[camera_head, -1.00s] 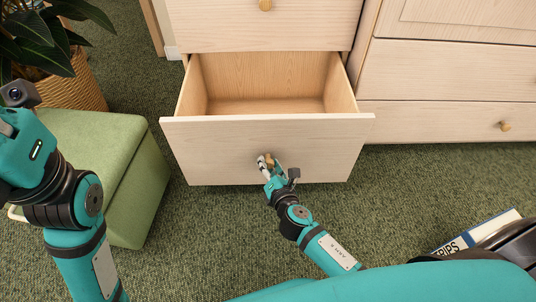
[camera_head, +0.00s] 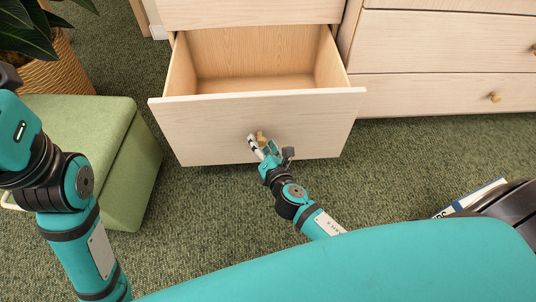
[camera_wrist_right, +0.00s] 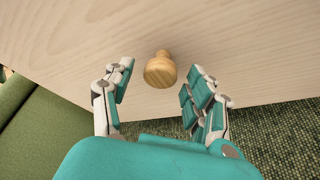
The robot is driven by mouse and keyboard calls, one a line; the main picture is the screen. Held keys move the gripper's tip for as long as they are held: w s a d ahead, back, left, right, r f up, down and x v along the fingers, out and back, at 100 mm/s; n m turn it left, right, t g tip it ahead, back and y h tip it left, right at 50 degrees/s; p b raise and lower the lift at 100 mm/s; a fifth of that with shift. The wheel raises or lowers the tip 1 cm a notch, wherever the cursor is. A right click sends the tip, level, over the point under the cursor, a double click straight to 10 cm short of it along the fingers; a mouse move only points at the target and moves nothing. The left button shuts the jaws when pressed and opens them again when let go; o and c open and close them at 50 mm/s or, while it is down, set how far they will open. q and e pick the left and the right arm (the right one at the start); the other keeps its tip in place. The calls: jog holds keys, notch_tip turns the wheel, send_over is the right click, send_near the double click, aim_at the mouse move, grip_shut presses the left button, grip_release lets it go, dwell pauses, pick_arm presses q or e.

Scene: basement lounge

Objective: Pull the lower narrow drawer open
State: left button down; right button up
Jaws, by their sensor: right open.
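The lower narrow drawer (camera_head: 215,125) stands pulled far out, and its empty inside shows in the head view. Its pale wooden front also fills the upper part of the right wrist view (camera_wrist_right: 230,40). A round wooden knob (camera_wrist_right: 160,70) sits on that front; in the head view the knob (camera_head: 261,137) is partly behind my fingers. My right gripper (camera_head: 263,146) is at the knob. In the right wrist view its fingers (camera_wrist_right: 155,92) are open on either side of the knob, with gaps between.
A green ottoman (camera_head: 120,170) stands left of the drawer, with a plant in a woven basket (camera_head: 60,80) behind it. A wider dresser (camera_head: 430,92) with closed drawers is on the right. A book (camera_head: 480,195) lies at the right. Green carpet is clear before the drawer.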

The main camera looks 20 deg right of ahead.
jog(key=v, duration=1.1)
